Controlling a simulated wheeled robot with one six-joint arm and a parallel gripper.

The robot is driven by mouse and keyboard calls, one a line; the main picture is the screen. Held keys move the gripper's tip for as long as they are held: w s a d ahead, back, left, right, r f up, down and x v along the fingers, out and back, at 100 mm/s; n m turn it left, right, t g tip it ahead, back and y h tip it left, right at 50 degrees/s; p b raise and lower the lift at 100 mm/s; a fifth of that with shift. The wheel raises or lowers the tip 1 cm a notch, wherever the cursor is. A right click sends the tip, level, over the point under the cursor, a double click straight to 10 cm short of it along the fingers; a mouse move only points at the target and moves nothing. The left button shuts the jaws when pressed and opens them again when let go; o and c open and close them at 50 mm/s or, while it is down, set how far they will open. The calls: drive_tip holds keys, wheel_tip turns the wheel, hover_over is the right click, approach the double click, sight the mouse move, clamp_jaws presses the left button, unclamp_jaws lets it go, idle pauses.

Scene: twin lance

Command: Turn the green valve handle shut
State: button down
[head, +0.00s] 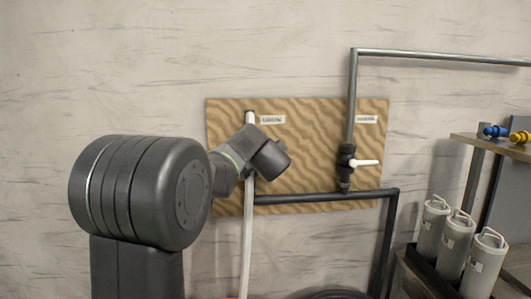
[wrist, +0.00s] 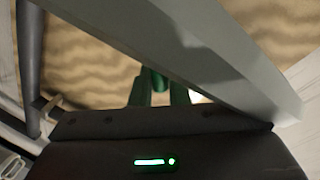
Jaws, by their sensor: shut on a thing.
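In the wrist view, green parts stand at the top edge of my gripper's dark body. Two outer green pieces look like the fingers of my gripper (wrist: 160,92), and they are shut on a narrow green piece between them, the green valve handle (wrist: 158,78). A pale grey bar crosses diagonally and hides their far ends, so the handle's angle cannot be told. In the head view my arm's wrist covers the left pipe (head: 247,225) on the patterned board; the green handle and gripper fingers are hidden there.
A second valve with a white handle (head: 365,162) sits on the right pipe (head: 351,100) of the board (head: 300,145). A dark pipe (head: 325,196) runs along the board's lower part. Grey canisters (head: 458,240) and a shelf (head: 480,142) stand at the right.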

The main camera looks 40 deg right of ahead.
drive_tip(key=shift+s+d+f+m+t+y+b, duration=0.15)
drive_tip(key=shift+d+f+m+y+b, duration=0.15)
drive_tip(key=shift+f+m+b, duration=0.5)
drive_tip(key=shift+s+d+f+m+t+y+b, duration=0.15)
drive_tip(key=shift+d+f+m+t+y+b, duration=0.15)
drive_tip(key=shift+f+m, duration=0.9)
drive_tip(key=shift+s+d+f+m+t+y+b, duration=0.15)
drive_tip(key=shift+f+m+y+b, duration=0.35)
drive_tip(key=shift+m, duration=0.8)
drive_tip(key=shift+f, duration=0.15)
drive_tip(key=c, duration=1.5)
unclamp_jaws()
drive_tip(key=b+v, duration=0.3)
drive_tip(key=v, duration=1)
drive_tip(key=shift+s+a+r, duration=0.25)
drive_tip(key=shift+a, duration=0.05)
drive_tip(key=shift+w, duration=0.1)
